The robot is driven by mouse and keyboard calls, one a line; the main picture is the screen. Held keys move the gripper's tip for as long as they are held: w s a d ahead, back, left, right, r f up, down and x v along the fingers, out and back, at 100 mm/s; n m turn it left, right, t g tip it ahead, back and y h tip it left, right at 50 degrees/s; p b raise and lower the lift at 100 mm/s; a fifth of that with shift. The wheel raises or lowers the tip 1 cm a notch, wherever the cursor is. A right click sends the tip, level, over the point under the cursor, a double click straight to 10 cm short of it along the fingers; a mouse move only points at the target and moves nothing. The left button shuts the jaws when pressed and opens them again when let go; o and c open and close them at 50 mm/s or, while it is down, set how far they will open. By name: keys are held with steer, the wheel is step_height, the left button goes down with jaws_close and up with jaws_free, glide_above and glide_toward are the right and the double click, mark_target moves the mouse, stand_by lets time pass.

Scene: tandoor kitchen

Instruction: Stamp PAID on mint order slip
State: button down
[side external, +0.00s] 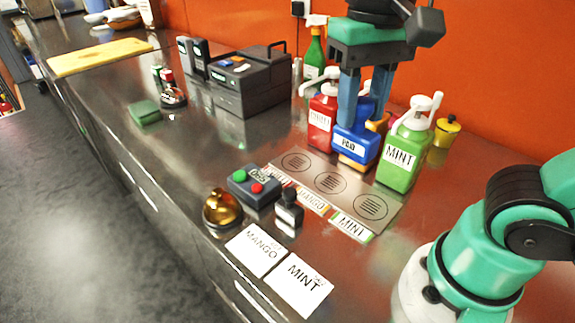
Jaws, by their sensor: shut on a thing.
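My gripper (363,118) points down and is shut on a blue block stamp with a white PAID label (352,145). The stamp is upright, at the back edge of the grey mat, between the red and green bottles; its height above the counter is hard to tell. The white MINT order slip (301,288) lies flat near the counter's front edge, well in front of the stamp. The MANGO slip (256,250) lies just left of it. The lettering on both slips is plain and the MINT slip is uncovered.
A red pump bottle (321,118) and green MINT bottle (402,154) flank my gripper. A grey mat (345,203) with three circles lies in front. A dark machine (250,82) stands behind.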

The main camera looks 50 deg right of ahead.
steer(key=c, duration=1.3)
jaws_free()
jaws_close()
steer(key=shift+w+a+f, duration=0.45)
steer(key=shift+a+f, duration=1.3)
steer(key=shift+f, duration=1.45)
steer(key=shift+w+a+f, duration=0.35)
steer(key=shift+a+f, duration=1.25)
steer(key=shift+f, duration=1.45)
steer(key=shift+w+a+f, duration=0.35)
steer(key=shift+a+f, duration=1.3)
steer(key=shift+f, duration=1.45)
